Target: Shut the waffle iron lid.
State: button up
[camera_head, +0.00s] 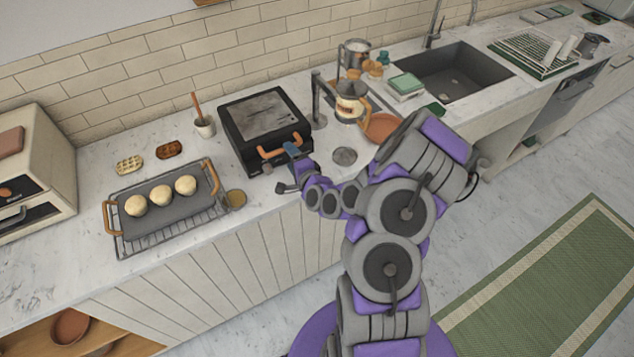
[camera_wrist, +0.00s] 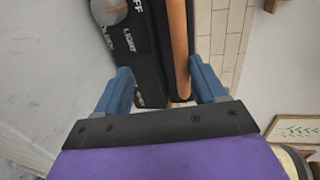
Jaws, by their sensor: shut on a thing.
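The black waffle iron (camera_head: 234,150) stands on the counter. Its lid (camera_head: 258,107), with a worn grey top, lies flat or nearly flat over the base; I cannot tell if a small gap is left. An orange handle (camera_head: 270,154) runs along its front edge. My gripper (camera_head: 290,160) is at the right part of this handle. In the wrist view, the blue fingers of my gripper (camera_wrist: 160,68) stand on either side of the orange handle (camera_wrist: 178,45) and the black front panel (camera_wrist: 150,50), closed on the handle. A grey knob (camera_wrist: 107,11) shows beside printed words.
Left are a rack with a grey tray (camera_head: 160,218) and dough balls (camera_head: 161,195), and two small waffles (camera_head: 169,149). A mortar (camera_head: 205,127) stands behind.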

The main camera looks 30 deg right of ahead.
jog(key=shift+s+r+p, duration=0.2)
jog(key=shift+s+p, duration=0.95)
jog(key=shift+p, duration=1.4)
jog(key=shift+c, duration=0.4)
jog(key=s+r+p, duration=0.3)
jog(key=s+p, duration=0.8)
jog(key=s, duration=0.3)
jog(key=shift+s, duration=0.15)
jog(key=shift+f, duration=0.15)
